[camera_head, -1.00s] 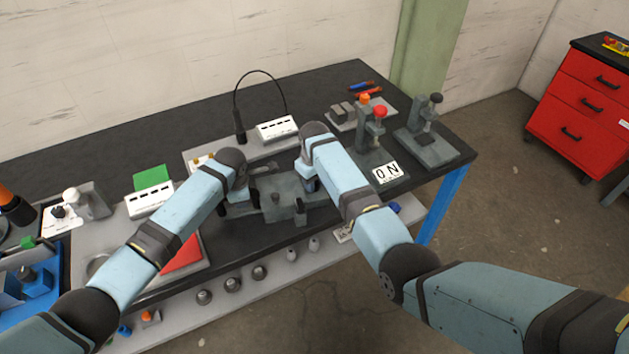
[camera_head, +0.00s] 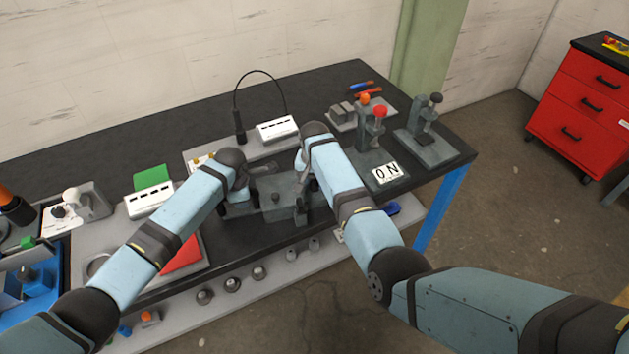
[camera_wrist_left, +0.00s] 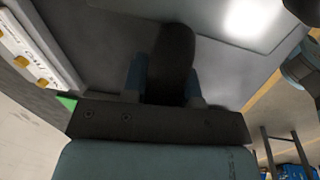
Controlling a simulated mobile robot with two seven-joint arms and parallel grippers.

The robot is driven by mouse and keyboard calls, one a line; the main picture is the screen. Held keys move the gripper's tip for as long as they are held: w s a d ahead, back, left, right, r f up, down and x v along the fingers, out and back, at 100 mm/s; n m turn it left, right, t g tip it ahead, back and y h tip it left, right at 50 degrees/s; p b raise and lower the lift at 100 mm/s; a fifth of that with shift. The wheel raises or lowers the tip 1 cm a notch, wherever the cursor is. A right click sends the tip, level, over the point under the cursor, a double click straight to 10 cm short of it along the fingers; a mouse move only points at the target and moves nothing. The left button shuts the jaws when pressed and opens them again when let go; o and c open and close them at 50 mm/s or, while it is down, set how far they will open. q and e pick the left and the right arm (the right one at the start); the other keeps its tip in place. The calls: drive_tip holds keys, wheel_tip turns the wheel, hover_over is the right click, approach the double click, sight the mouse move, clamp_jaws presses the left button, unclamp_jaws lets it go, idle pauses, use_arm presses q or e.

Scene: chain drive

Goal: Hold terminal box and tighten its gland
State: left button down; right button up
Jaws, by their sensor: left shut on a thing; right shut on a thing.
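A grey block-shaped assembly (camera_head: 283,210), which I take for the terminal box and its support, is at the middle of the bench's front part. My left gripper (camera_head: 236,205) is at its left side, shut on what seems to be the box. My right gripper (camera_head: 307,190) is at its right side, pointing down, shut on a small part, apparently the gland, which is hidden. In the left wrist view, a dark rounded shape (camera_wrist_left: 172,65) shows between the blue fingers of my left gripper; I cannot tell what it is.
A white labelled block (camera_head: 277,128) and a black curved cable (camera_head: 259,74) are behind. An ON sign (camera_head: 387,173) and a grey stand with a red knob (camera_head: 371,135) are to the right. A green-backed white block (camera_head: 150,199) and a red panel (camera_head: 182,256) are left.

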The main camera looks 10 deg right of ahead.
drive_tip(key=shift+w+r+m, duration=0.1)
drive_tip(key=shift+r+m, duration=0.05)
drive_tip(key=shift+m, duration=0.45)
use_arm(q)
drive_tip(key=shift+s+f, duration=0.1)
use_arm(e)
drive_tip(key=o, duration=0.9)
drive_tip(key=shift+o, duration=0.2)
drive_tip(key=shift+a, duration=0.1)
use_arm(q)
drive_tip(key=shift+d, duration=0.1)
